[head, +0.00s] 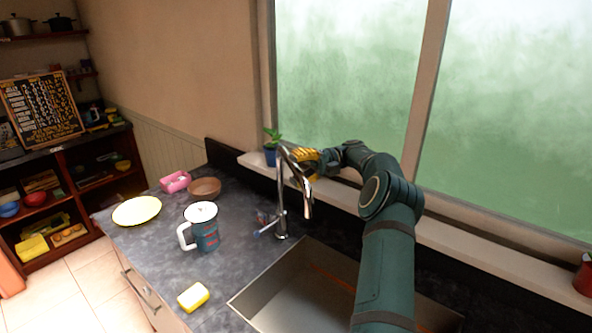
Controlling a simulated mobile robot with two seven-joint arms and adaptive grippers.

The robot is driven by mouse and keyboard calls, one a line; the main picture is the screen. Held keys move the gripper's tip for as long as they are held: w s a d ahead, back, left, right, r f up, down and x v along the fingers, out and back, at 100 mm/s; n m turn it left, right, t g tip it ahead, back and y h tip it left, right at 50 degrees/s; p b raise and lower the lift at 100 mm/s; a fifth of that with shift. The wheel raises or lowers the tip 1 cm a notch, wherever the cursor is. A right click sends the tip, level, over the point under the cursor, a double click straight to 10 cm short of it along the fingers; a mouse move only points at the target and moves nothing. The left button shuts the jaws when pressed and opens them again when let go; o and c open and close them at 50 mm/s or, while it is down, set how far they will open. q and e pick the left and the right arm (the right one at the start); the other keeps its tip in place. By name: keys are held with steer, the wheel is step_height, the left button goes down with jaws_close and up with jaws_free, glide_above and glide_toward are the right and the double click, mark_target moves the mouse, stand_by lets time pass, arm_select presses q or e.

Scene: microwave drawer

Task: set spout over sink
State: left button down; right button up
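The chrome faucet stands at the back left corner of the sink, its upright stem on the counter. Its curved spout (305,190) arches over to the right of the stem, and its tip shows against the strip behind the basin. The sink basin (290,297) is grey metal, set into the counter. My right gripper (307,161), with yellow fingers, is at the upper part of the spout, just behind or beside it. Contact and finger opening cannot be told. My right arm hides part of the basin's right side. My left gripper is not in view.
On the counter are a blue and white pitcher (203,227), a yellow sponge (193,297), a yellow plate (137,210), a brown bowl (204,188) and a pink holder (175,181). A potted plant (271,153) stands on the window sill close to my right gripper.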

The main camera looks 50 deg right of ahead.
stand_by(0.3)
step_height(320, 180, up, 10)
steer(key=shift+s+a+f, duration=0.1)
steer(key=shift+d, duration=0.2)
